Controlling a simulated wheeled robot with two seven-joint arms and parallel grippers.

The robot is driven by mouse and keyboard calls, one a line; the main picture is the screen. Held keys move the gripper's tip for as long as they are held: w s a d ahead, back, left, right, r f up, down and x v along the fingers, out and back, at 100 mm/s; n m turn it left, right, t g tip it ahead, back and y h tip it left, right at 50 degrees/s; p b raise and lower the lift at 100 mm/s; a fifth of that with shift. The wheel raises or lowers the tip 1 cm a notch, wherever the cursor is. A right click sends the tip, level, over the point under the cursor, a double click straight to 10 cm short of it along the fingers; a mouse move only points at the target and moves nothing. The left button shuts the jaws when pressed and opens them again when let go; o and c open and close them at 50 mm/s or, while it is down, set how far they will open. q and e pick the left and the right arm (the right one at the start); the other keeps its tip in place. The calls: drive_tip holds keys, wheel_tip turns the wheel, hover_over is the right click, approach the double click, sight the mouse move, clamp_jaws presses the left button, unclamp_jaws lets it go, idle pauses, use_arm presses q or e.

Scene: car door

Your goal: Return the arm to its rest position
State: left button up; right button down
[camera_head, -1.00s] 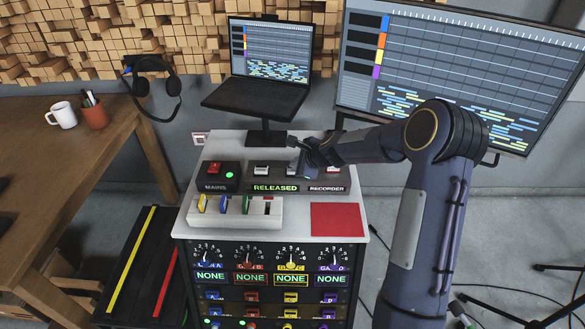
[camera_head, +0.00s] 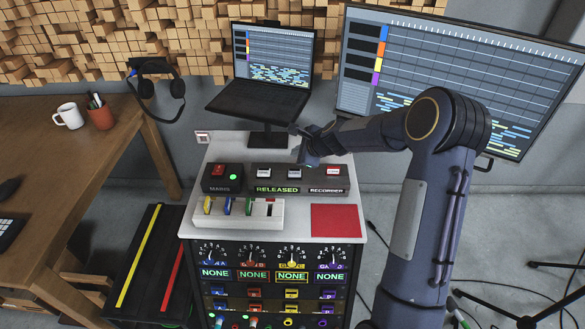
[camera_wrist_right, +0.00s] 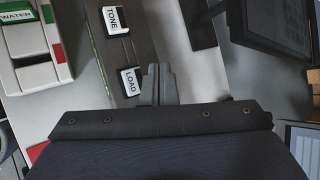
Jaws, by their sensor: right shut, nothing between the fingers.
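My right arm reaches in from the lower right in the head view. My right gripper (camera_head: 304,155) is shut and empty, above the back edge of the switch panel (camera_head: 275,188) and the white-topped console. In the right wrist view its closed grey fingers (camera_wrist_right: 155,85) point toward the dark panel, beside the LOAD switch (camera_wrist_right: 131,81), with the TONE switch (camera_wrist_right: 115,20) farther along. The panel's small screen reads RELEASED. Whether the fingers touch anything is hard to tell. My left gripper is out of view.
A laptop (camera_head: 262,98) on a stand is behind the console, and a large monitor (camera_head: 440,75) stands at the right. A slider box (camera_head: 238,215) and red pad (camera_head: 335,220) lie in front of the panel. A wooden desk (camera_head: 60,185) is left; cables cross the right floor.

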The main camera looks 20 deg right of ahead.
drive_tip(key=s+a+r+n+g+y, duration=0.1)
drive_tip(key=s+a+r+n, duration=0.3)
drive_tip(key=s+r+n, duration=0.4)
drive_tip(key=s+a+r+n+y, duration=0.1)
drive_tip(key=s+a+r+n, duration=0.25)
drive_tip(key=s+r, duration=0.45)
drive_tip(key=s+a+f+n+g, duration=0.1)
drive_tip(key=s+n, duration=0.4)
drive_tip(key=s, duration=0.6)
drive_tip(key=s+a+f+n+g, duration=0.1)
drive_tip(key=s+f+n, duration=0.3)
drive_tip(key=s, duration=0.8)
drive_tip(key=shift+s+a+n+h, duration=0.2)
drive_tip(key=shift+a+n+h, duration=0.2)
drive_tip(key=shift+a+n, duration=0.35)
